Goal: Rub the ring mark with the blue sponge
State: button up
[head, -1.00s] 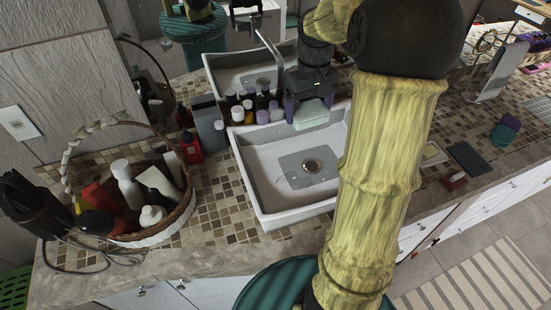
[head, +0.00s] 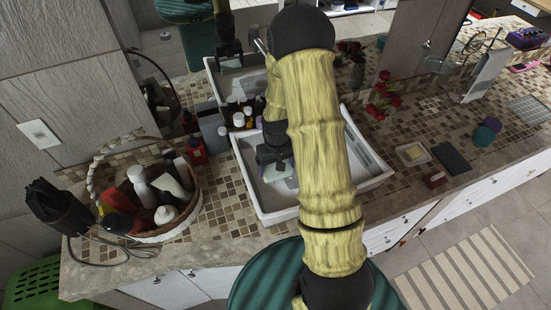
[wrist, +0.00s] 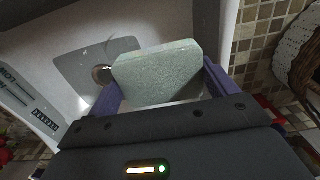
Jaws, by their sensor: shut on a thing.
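My gripper (head: 277,160) is shut on a pale grey-green sponge (wrist: 158,72), with a purple finger on each side of it. The sponge also shows in the head view (head: 276,173), over the left part of the white sink basin (head: 255,193). I cannot tell whether it touches the basin. In the wrist view a grey patch (wrist: 72,66) surrounds the drain (wrist: 101,73), and the sponge's edge partly overlaps the drain. I cannot make out a ring mark in either view. My arm hides much of the basin in the head view.
A wicker basket (head: 150,232) with bottles stands left of the sink. Several small bottles (head: 238,117) stand behind its left edge. A soap dish (head: 412,154), a dark pad (head: 452,158) and a teal round thing (head: 484,136) lie on the tiled counter to the right.

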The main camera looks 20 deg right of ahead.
jog(key=shift+s+a+f, duration=0.25)
jog(key=shift+s+f, duration=0.05)
jog(key=shift+f, duration=0.05)
